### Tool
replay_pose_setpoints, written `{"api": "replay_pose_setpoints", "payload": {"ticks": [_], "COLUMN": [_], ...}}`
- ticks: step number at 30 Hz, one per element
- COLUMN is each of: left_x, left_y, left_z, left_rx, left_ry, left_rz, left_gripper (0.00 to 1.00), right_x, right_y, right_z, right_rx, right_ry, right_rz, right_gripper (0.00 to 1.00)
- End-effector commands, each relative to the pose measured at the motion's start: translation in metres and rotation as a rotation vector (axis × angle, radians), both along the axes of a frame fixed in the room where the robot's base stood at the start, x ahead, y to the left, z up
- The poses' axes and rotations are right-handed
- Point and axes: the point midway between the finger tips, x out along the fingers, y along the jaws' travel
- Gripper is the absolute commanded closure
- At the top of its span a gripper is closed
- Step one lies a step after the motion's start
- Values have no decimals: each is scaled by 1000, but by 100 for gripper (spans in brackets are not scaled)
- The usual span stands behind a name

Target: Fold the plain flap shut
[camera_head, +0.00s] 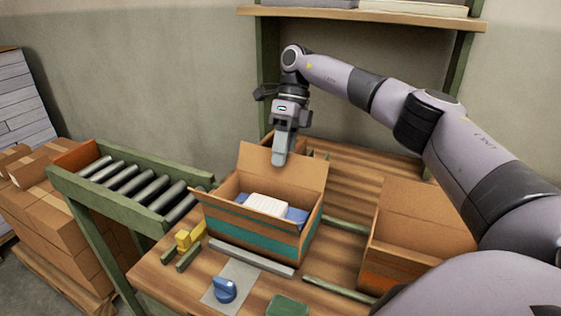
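An open cardboard box (222,224) with a teal stripe stands on the wooden table. Its plain brown back flap (255,168) stands up, leaning slightly back. A narrow flap sticks out at the box's left side. A white item (267,204) and blue items (297,215) lie inside. My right gripper (279,160) points down at the top edge of the back flap, its tips overlapping the flap's inner face in the picture. I cannot tell whether it touches. Its fingers show as one grey shape, so their opening is unclear. My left gripper is out of view.
A second open box (395,250) stands at the right, below my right arm. A roller conveyor (118,210) is at the left. A yellow object (184,239), a blue-handled object (224,289) and a green block (287,305) lie near the front. A shelf (350,14) is behind.

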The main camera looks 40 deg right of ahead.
Motion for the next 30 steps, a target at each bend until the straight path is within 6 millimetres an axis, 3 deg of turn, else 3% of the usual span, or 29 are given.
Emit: {"api": "replay_pose_setpoints", "payload": {"ticks": [6, 16, 17, 19, 30], "left_x": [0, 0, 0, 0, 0], "left_y": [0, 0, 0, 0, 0], "left_z": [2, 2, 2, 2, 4], "left_rx": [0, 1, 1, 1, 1], "left_ry": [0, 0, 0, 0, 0], "left_rz": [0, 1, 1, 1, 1], "left_gripper": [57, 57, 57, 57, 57], "right_x": [-4, -5, -5, -4, -5], "right_y": [8, 9, 9, 9, 10], "right_z": [-18, -22, -22, -22, -20], "right_rx": [0, 1, 0, 1, -20], "right_ry": [0, -2, -2, -2, -12], "right_rz": [1, -1, -1, -1, 1], "right_gripper": [70, 70, 77, 100, 100]}}
